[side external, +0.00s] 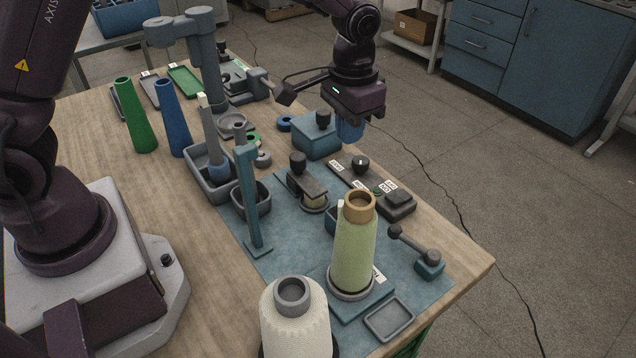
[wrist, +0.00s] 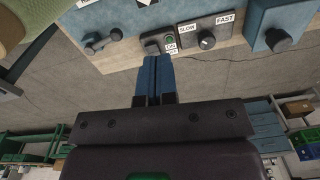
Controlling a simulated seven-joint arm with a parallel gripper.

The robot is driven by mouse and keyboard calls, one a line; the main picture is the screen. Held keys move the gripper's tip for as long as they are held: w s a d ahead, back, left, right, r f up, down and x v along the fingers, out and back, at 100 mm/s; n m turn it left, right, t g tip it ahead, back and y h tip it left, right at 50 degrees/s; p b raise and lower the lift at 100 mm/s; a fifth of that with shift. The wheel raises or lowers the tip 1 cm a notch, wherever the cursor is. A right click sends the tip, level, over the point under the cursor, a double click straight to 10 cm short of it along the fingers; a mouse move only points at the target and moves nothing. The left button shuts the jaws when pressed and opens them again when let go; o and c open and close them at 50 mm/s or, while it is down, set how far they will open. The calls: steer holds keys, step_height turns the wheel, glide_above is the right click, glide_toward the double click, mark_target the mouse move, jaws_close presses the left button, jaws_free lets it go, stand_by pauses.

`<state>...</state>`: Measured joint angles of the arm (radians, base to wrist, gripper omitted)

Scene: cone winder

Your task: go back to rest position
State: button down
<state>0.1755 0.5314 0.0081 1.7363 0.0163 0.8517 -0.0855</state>
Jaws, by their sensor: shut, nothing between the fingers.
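My gripper (side external: 350,130) hangs in the air over the far right side of the bench in the side view, its blue fingers pointing down. In the wrist view the two blue fingers (wrist: 154,65) are together with nothing between them. The fingers are apart from every object in the side view. Below and nearer the camera are the slow/fast knob (side external: 360,165) and the on/off switch box (side external: 398,205). In the wrist view the knob (wrist: 207,40) and the switch (wrist: 160,42) lie just past the fingertips.
A pale green yarn cone (side external: 355,250) stands upright on the blue mat near a white yarn cone (side external: 295,318). A teal box (side external: 318,135) with a dark knob is left of my gripper. A ball-ended lever (side external: 415,245) is near the right edge. A grey post (side external: 207,70) stands behind.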

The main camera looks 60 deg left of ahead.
steer(key=s+a+r+t, duration=0.2)
steer(key=s+a+r, duration=0.1)
steer(key=s+r, duration=0.5)
steer(key=s+a+r+n+t, duration=0.1)
steer(key=s+a+r+t, duration=0.2)
steer(key=s+r, duration=0.4)
steer(key=shift+s+a+r, duration=0.4)
steer(key=shift+s, duration=3.35)
